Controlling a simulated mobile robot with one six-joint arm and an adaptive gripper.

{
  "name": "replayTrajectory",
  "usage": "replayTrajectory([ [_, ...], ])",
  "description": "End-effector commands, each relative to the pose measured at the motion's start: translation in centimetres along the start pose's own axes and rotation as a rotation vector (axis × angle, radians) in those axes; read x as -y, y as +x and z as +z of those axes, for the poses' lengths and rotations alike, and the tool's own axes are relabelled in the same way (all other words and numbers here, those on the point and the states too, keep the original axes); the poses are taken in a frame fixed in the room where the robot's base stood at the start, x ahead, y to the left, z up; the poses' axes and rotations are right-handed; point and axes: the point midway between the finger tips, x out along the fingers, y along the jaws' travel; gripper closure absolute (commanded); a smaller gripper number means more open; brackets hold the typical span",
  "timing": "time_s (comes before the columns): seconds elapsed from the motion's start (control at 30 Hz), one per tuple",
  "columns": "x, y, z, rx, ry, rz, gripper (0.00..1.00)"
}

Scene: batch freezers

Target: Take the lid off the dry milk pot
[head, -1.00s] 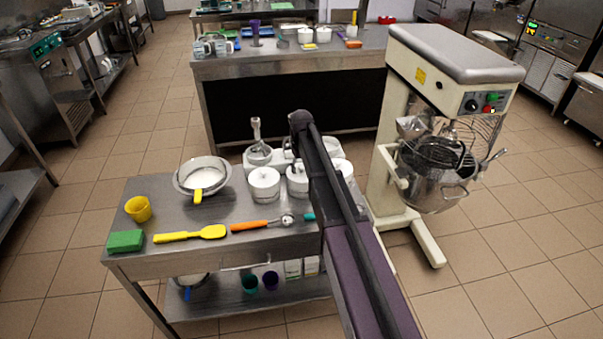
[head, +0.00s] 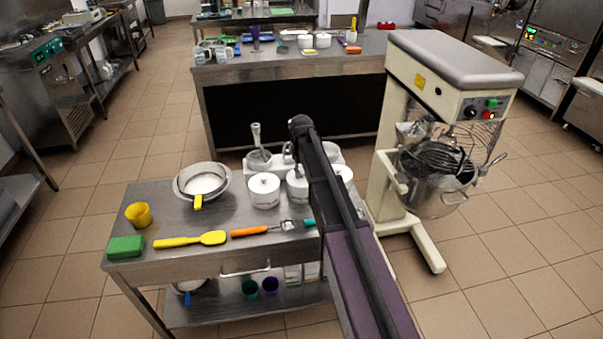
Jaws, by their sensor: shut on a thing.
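Several white lidded pots stand at the back of the near steel table. The left pot (head: 264,191) has its lid on with a small knob. The middle pot (head: 298,189) is partly behind my arm, and another pot (head: 343,172) shows at the arm's right. No label is readable, so I cannot tell which holds dry milk. My gripper (head: 294,171) points down at the middle pot's top, mostly hidden by my arm. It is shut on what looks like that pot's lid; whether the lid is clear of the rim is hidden.
A steel bowl (head: 202,183), yellow cup (head: 138,214), green sponge (head: 125,247), yellow spatula (head: 190,239) and orange-handled scoop (head: 262,229) lie on the near table (head: 165,205). A large mixer (head: 445,75) stands close at the right. A second counter (head: 290,60) is behind.

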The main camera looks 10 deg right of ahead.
Motion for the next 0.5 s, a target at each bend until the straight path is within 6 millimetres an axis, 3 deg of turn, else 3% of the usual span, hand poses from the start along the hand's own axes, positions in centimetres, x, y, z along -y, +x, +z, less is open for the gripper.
replayTrajectory([
  [0.43,0.0,-3.7,0.0,0.0,0.0,0.0,0.91],
  [0.5,0.5,-3.4,2.1,0.0,0.0,0.0,0.91],
])
